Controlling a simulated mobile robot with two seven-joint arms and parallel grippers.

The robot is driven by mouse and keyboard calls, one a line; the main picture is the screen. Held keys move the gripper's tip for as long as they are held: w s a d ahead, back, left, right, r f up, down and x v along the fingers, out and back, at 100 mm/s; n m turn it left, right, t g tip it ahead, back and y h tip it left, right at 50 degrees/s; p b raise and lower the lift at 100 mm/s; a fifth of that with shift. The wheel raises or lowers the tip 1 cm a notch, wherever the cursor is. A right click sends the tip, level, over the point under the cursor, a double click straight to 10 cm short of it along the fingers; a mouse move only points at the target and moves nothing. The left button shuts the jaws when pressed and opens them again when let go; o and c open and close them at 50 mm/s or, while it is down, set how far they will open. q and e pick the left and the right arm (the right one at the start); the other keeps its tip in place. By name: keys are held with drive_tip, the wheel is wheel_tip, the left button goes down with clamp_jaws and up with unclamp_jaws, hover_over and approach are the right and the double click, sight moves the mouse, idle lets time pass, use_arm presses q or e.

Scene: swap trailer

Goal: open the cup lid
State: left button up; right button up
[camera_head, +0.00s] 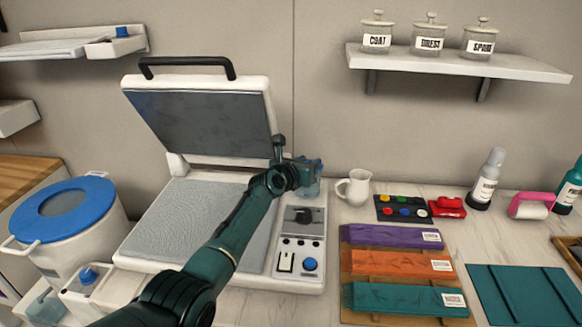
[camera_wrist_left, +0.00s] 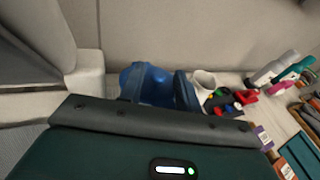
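A blue rounded thing (camera_wrist_left: 152,78) shows between and beyond the fingers of my left gripper (camera_wrist_left: 160,92) in the left wrist view. It may be the cup or its lid; I cannot tell which. In the head view my left gripper (camera_head: 305,170) is at the back right corner of the white press, with a bluish, partly see-through shape (camera_head: 311,189) just below it. My arm and gripper hide much of that spot. The fingers stand apart, but whether they touch the blue thing is unclear. My right gripper is not in view.
The white press (camera_head: 150,236) stands with its lid raised. A blue-lidded bucket (camera_head: 110,228) is at left. A white pitcher (camera_head: 356,187), a paint palette (camera_head: 402,209) and coloured boards (camera_head: 388,236) are on the right. Jars (camera_head: 429,40) stand on a wall shelf (camera_head: 455,62).

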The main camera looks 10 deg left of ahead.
use_arm(q)
drive_tip(key=p+v, duration=0.1)
drive_tip(key=v, duration=1.1)
drive_tip(key=shift+p, duration=0.35)
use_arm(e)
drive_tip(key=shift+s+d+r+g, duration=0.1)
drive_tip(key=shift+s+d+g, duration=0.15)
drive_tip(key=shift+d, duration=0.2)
use_arm(q)
drive_tip(key=shift+o, duration=0.4)
drive_tip(key=shift+a+r, duration=0.1)
drive_tip(key=shift+a, duration=0.05)
